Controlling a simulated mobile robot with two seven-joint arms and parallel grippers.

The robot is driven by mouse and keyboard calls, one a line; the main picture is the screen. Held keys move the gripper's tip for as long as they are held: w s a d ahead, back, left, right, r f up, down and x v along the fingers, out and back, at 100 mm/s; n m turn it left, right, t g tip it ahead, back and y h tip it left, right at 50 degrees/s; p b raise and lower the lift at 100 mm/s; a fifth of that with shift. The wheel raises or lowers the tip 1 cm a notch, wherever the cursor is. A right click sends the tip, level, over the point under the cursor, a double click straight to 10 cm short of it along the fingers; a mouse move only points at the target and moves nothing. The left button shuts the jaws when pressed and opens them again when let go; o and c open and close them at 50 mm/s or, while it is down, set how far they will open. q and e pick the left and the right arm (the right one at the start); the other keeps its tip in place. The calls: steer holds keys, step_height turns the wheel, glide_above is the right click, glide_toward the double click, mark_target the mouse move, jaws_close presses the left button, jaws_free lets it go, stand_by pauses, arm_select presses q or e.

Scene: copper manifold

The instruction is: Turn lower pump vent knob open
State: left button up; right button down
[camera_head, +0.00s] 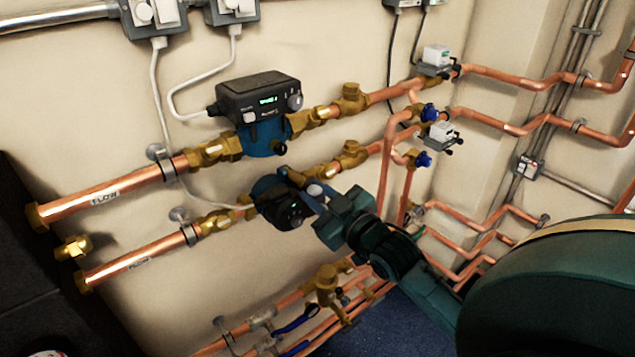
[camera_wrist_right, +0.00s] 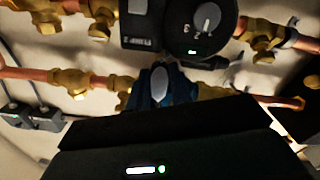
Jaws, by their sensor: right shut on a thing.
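The lower pump (camera_head: 280,203) has a dark round body and sits in the lower copper pipe line in the head view. Its dark face with a numbered dial (camera_wrist_right: 207,20) shows at the top of the wrist view. My right gripper (camera_head: 314,190) is at the pump's right side, with its blue fingers shut on a small pale, rounded piece, which appears to be the vent knob (camera_wrist_right: 159,82). The fingers cover much of the knob, so its turn angle cannot be told. My left gripper is not in view.
The upper pump (camera_head: 258,105), with a black control box and green display, sits just above in the upper pipe line. Brass valves (camera_head: 352,98) and copper pipes surround the gripper. Blue-handled valves (camera_head: 295,318) are on pipes below.

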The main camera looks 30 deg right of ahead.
steer(key=m+p, duration=0.2)
steer(key=m, duration=0.2)
steer(key=shift+m, duration=0.3)
steer(key=m, duration=0.6)
stand_by(0.5)
steer(key=c, duration=1.3)
jaws_free()
steer(key=shift+o, duration=0.2)
steer(key=shift+s, duration=0.1)
steer(key=s+d+b, duration=0.1)
steer(key=s+b, duration=0.1)
steer(key=s, duration=1.1)
steer(key=shift+b, duration=0.3)
